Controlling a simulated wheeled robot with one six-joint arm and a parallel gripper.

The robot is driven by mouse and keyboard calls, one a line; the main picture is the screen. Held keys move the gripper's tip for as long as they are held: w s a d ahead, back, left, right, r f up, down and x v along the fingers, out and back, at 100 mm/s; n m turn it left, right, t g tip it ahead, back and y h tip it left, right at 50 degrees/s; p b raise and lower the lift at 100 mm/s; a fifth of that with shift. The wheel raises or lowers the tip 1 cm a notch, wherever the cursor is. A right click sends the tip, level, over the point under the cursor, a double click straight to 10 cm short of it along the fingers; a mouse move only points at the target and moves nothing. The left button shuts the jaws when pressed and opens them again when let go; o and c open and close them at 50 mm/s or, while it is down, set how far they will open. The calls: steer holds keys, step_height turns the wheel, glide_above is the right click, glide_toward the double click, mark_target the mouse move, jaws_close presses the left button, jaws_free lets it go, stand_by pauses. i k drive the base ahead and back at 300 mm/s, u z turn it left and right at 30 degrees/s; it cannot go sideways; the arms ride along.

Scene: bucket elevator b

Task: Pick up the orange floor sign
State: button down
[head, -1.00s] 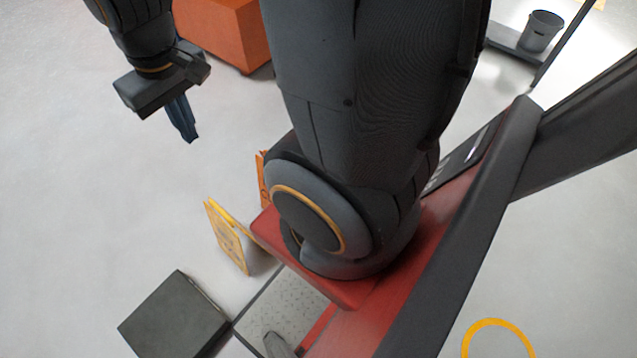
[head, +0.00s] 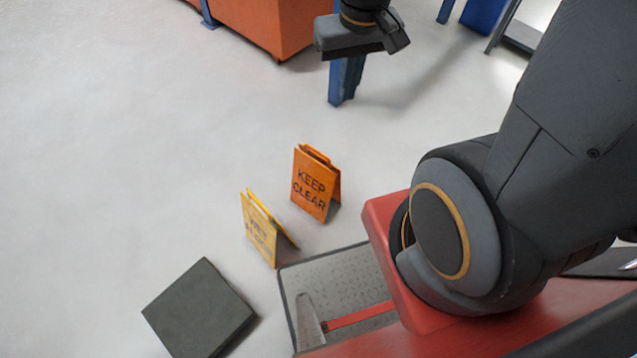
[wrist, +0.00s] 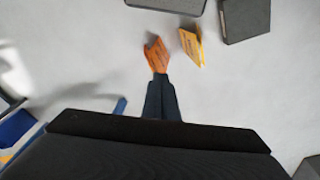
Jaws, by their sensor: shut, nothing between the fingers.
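The orange floor sign (head: 315,184) stands upright on the floor near the middle of the head view, with "KEEP CLEAR" on its face. In the wrist view the orange sign (wrist: 156,54) shows just beyond my fingertips. My gripper (head: 338,103) is shut and empty, with its blue fingers pointing down, behind and above the sign in the head view. In the wrist view my gripper (wrist: 161,78) has its fingers together, their tips overlapping the sign's near edge in the picture. I cannot tell the height gap between them.
A yellow floor sign (head: 260,230) stands close beside the orange one. A dark grey box (head: 199,312) lies on the floor to the front left. A large orange block (head: 262,24) stands at the back. The floor at the left is clear.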

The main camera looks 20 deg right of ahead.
mark_target(316, 180)
steer(key=u, duration=2.15)
steer(key=k, duration=1.85)
steer(key=z, duration=1.7)
